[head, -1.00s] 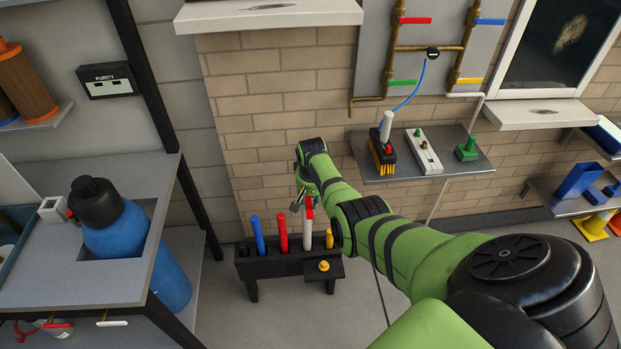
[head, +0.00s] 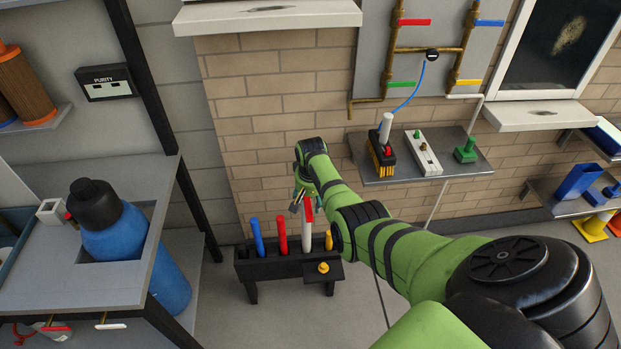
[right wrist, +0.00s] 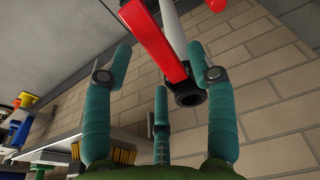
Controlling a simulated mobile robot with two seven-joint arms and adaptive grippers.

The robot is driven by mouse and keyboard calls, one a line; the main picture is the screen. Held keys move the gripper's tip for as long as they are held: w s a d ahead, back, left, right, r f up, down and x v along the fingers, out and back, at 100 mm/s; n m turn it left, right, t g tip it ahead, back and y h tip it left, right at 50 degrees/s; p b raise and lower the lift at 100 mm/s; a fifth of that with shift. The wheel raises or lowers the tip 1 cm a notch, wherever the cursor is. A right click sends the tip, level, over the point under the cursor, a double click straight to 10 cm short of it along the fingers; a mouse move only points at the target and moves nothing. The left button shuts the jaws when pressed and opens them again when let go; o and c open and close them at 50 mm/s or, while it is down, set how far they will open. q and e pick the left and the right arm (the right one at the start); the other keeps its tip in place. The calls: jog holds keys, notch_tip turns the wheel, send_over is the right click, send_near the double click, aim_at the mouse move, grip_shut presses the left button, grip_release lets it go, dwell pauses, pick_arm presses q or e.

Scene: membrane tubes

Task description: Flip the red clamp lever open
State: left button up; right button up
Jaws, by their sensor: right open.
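The red clamp lever (right wrist: 155,42) is large in the right wrist view, slanting down to a dark ring at its lower end. It runs alongside a white tube (right wrist: 178,28). In the head view the lever (head: 308,212) shows as a small red piece on the white tube (head: 307,238) standing in the black rack (head: 285,268). My right gripper (head: 302,198) is just above the rack at the tube's top. In the wrist view its teal fingers (right wrist: 160,62) are spread, with the lever between and beyond them. Contact cannot be told. My left gripper is out of view.
Blue (head: 257,236), red (head: 282,235) and yellow (head: 329,240) tubes stand in the same rack, close beside the white one. A wall shelf (head: 455,162) with a brush is at right. A bench with a blue bottle (head: 115,230) is at left. Floor around the rack is clear.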

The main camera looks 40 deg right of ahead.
aim_at(311, 210)
notch_tip(311, 210, up, 11)
jog(key=s, duration=0.1)
jog(key=shift+s+a, duration=0.3)
jog(key=shift+a, duration=0.15)
